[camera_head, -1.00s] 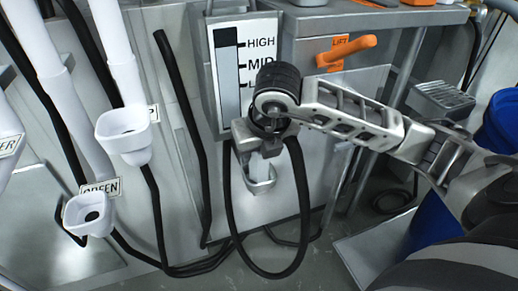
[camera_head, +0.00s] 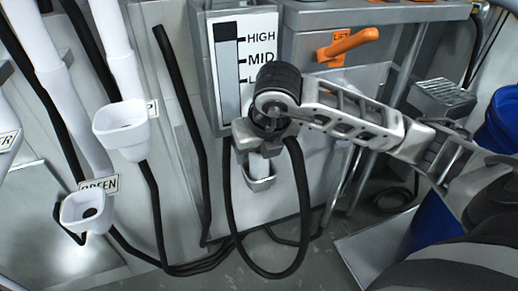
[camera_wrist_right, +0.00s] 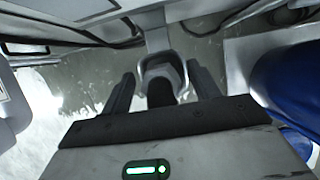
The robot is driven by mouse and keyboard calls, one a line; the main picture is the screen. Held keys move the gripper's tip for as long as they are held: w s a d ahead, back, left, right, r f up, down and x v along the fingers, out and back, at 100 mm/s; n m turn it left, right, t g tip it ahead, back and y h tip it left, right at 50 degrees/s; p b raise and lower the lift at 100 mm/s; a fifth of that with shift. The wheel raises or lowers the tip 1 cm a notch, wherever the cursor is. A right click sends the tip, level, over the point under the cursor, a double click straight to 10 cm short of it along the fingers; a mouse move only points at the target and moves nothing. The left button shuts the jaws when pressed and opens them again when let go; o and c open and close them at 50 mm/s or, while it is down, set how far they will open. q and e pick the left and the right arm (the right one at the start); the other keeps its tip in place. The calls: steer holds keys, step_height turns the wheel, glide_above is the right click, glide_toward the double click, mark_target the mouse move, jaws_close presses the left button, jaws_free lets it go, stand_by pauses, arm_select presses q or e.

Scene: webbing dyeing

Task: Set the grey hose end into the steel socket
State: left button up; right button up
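My right gripper (camera_wrist_right: 162,88) is around the black hose just above the steel socket (camera_head: 261,184). In the right wrist view its two fingers stand apart, with a gap on each side of the dark hose (camera_wrist_right: 160,94) between them. The pale rim of the socket (camera_wrist_right: 143,64) shows just beyond the fingertips. The grey hose end (camera_head: 259,165) shows in the head view as a light piece below the gripper, at the socket's mouth. How deep it sits is hidden. The black hose (camera_head: 270,275) hangs in a loop below. My left gripper is not in view.
White funnels (camera_head: 121,128) and (camera_head: 84,212) stand at the left with black hoses. A level gauge (camera_head: 229,70) and an orange lever (camera_head: 348,44) are above the socket. A blue container (camera_head: 436,230) is at the lower right.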

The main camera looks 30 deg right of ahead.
arm_select(q)
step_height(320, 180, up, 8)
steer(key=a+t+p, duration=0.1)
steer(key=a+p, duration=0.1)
steer(key=p, duration=0.2)
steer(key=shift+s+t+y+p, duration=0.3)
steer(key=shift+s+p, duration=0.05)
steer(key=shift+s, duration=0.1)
arm_select(e)
steer(key=v, duration=1.6)
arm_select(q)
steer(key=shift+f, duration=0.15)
arm_select(e)
steer(key=shift+d, duration=0.1)
